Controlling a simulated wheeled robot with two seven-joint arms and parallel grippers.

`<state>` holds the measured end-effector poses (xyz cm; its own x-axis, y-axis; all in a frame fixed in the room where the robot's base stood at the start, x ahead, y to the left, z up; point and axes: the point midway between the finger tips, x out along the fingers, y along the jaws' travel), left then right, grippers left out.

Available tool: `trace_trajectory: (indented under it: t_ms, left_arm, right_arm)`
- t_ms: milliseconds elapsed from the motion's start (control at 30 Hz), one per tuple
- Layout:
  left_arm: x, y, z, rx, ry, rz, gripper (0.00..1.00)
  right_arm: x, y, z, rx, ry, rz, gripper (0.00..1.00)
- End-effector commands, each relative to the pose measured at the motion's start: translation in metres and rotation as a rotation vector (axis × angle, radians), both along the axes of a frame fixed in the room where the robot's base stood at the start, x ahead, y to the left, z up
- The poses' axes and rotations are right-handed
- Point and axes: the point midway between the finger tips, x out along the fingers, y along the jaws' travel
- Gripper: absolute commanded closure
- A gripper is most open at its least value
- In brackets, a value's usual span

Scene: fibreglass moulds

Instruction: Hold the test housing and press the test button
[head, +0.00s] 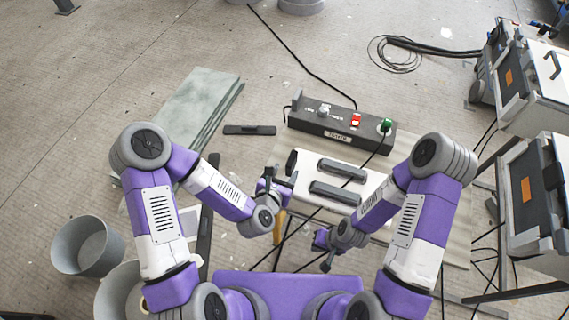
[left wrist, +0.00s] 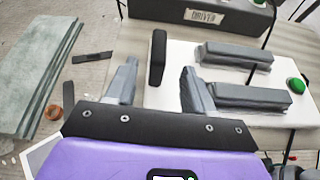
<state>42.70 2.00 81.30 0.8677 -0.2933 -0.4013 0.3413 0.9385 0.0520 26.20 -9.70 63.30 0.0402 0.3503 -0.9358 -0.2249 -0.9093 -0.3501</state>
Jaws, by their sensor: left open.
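The test housing (head: 372,185) is a white box with two grey bars on top and a dark upright grip on its left side. In the left wrist view, the housing (left wrist: 180,98) shows a green test button (left wrist: 297,85) right of the bars. My right arm seems to hide that button in the head view. My left gripper (head: 278,183) is open at the housing's left side. In its wrist view, the dark grip (left wrist: 158,57) appears between the spread fingers (left wrist: 160,85), not clamped. My right gripper (head: 325,248) hangs below the housing's front, apart from it; its jaw opening is unclear.
A dark driver box (head: 340,128) with a red switch and green knob stands behind the housing. Greenish slabs (head: 195,105) lie left, with a black bar (head: 249,130) nearby. Grey buckets (head: 88,247) stand lower left. Machine cases (head: 535,190) fill the right; cables cross the floor.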

Motion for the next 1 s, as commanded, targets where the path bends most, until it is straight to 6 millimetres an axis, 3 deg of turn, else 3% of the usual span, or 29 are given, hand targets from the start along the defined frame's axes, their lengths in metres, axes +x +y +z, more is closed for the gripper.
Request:
trace_trajectory:
  t_ms: [233, 567, 800, 1000]
  left_arm:
    - [0.007, 0.000, 0.001, -0.058, -0.004, 0.039, 0.47]
    - [0.026, -0.007, -0.009, -0.057, -0.006, 0.037, 0.47]
    - [0.058, -0.018, -0.021, -0.057, -0.001, 0.037, 0.47]
    - [0.068, -0.021, -0.024, -0.057, -0.002, 0.035, 0.47]
  right_arm:
    - [0.000, 0.000, -0.012, 0.000, 0.000, 0.000, 1.00]
    - [0.000, 0.000, -0.050, 0.000, 0.001, 0.000, 1.00]
    - [0.000, 0.000, -0.052, 0.000, 0.000, 0.000, 1.00]
    - [0.000, 0.000, -0.054, 0.000, 0.000, 0.000, 1.00]
